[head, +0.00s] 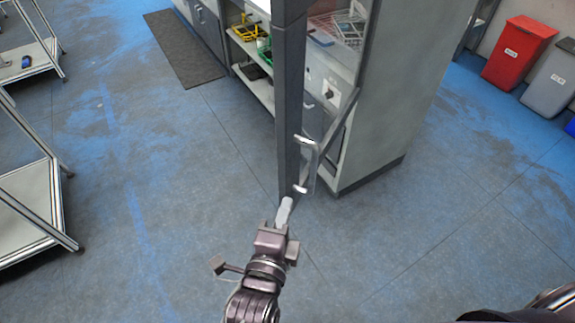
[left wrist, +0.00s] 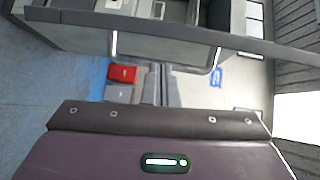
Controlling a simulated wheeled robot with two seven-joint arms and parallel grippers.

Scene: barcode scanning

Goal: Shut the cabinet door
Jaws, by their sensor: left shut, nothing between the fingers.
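The grey cabinet (head: 405,85) stands at the upper middle of the head view. Its door (head: 289,110) stands open and shows nearly edge-on as a dark upright frame, with a glass pane behind it. A pale bar handle (head: 309,165) sits low on the door's right face. My left gripper (head: 284,211) is shut and empty, with its fingertips by the lower end of the door edge, below the handle. I cannot tell whether they touch the door. In the left wrist view, a dark frame bar (left wrist: 190,27) crosses the top. My right gripper is out of view.
Shelves with yellow and green items (head: 250,35) show left of the door. A red bin (head: 519,52) and a grey bin (head: 550,80) stand at the right. Metal racks (head: 30,205) line the left edge. A dark mat (head: 185,48) lies behind. The blue-grey floor between is clear.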

